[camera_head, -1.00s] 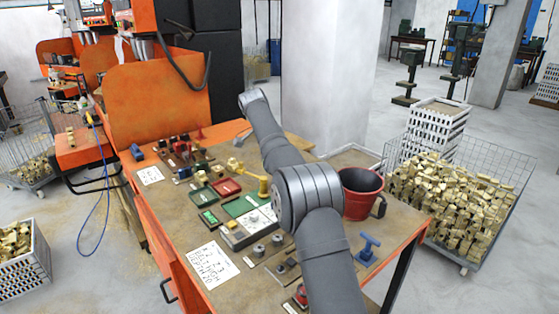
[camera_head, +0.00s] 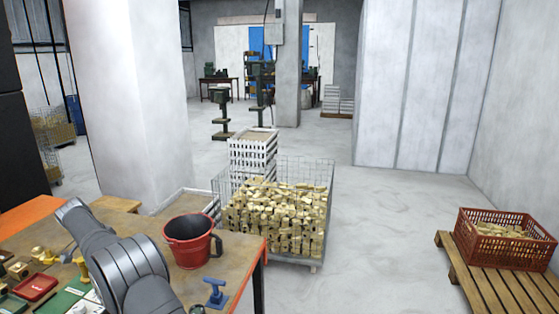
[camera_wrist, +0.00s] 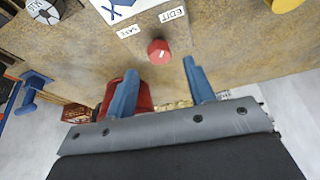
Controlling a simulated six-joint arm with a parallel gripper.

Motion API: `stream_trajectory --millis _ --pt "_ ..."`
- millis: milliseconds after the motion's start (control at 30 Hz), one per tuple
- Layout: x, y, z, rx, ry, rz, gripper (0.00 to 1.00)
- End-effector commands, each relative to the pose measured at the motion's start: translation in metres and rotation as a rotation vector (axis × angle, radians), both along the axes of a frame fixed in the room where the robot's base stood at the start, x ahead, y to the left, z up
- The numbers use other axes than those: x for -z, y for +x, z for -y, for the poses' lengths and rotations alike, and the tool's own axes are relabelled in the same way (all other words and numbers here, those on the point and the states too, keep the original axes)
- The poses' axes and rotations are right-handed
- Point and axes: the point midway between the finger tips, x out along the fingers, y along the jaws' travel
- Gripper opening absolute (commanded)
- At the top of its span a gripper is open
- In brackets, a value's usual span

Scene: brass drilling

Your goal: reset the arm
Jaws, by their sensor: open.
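My gripper (camera_wrist: 160,72) shows in the wrist view, its two blue fingers apart with nothing between them. Beyond the fingertips is a red knob (camera_wrist: 159,51) on the brown workbench top (camera_wrist: 225,45), near labels reading SAFE and EDIT. I cannot tell how far the fingertips are from the bench. In the head view my grey arm reaches over the bench (camera_head: 235,262) at the lower left. The gripper itself is not in that view.
A wire cage (camera_head: 318,195) of brass parts stands behind the bench. A red crate (camera_head: 505,245) sits on a pallet (camera_head: 470,283) at right. Open floor lies between.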

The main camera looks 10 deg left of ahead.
Motion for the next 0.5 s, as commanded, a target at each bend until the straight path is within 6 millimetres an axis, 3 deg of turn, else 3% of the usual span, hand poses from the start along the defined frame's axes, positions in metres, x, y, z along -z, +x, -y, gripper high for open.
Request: stream_trajectory --millis 200,500 --pt "0.029 0.012 0.002 0.001 -0.002 0.0 0.49" --pt "0.039 0.017 0.002 -0.001 0.0 0.0 0.49"
